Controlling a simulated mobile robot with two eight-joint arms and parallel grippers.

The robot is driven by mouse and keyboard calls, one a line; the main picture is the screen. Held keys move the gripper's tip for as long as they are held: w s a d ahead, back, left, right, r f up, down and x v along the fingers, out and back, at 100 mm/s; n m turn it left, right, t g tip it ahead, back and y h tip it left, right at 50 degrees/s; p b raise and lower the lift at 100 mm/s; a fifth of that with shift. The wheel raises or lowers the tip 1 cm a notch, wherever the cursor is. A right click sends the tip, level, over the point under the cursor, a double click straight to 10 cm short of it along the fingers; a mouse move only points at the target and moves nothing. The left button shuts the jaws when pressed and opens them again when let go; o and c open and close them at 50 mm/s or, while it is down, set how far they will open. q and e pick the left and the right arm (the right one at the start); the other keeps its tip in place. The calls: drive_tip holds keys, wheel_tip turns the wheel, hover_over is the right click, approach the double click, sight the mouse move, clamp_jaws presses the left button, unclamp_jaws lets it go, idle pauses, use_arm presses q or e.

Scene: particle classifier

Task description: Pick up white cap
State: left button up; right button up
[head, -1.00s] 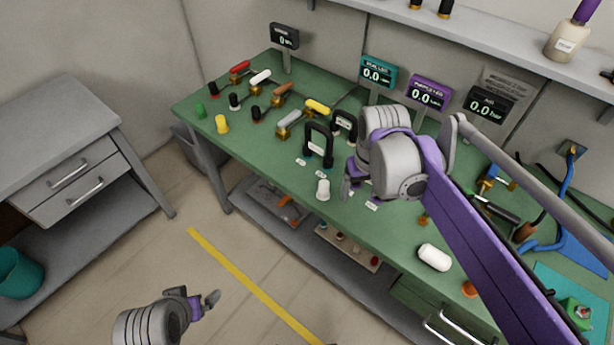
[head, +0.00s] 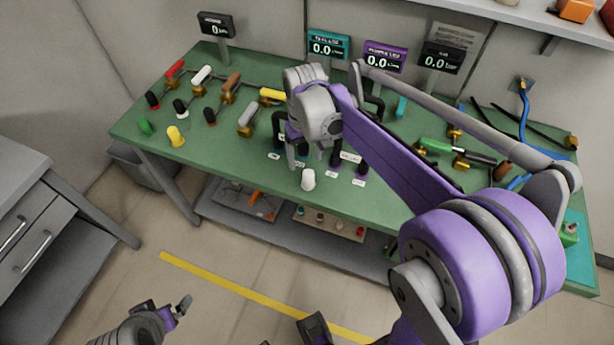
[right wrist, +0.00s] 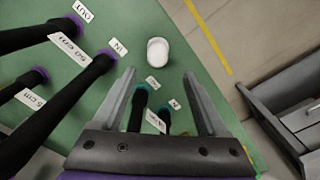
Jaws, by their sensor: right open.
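The white cap (head: 308,179) stands upright near the front edge of the green bench. It also shows in the right wrist view (right wrist: 157,51), just beyond the fingertips and roughly centred between them. My right gripper (head: 306,160) is open and empty, close behind the cap in the head view. In the right wrist view its two fingers (right wrist: 158,76) are spread wide, with no contact on the cap visible. My left gripper (head: 172,309) is low over the floor at bottom left, away from the bench; its finger gap is unclear.
Dark handles with purple collars (right wrist: 97,68) stand beside my right gripper, with small labels around them. Valves with coloured handles (head: 228,90) line the bench's left part. Displays (head: 329,46) stand along the back.

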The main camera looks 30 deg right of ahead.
sight(308, 172)
drive_tip(key=shift+f, duration=0.75)
drive_tip(key=f, duration=0.2)
drive_tip(key=s+f, duration=0.1)
drive_tip(key=f, duration=0.1)
drive_tip(key=shift+d+f, duration=0.2)
drive_tip(key=shift+f, duration=0.35)
clamp_jaws()
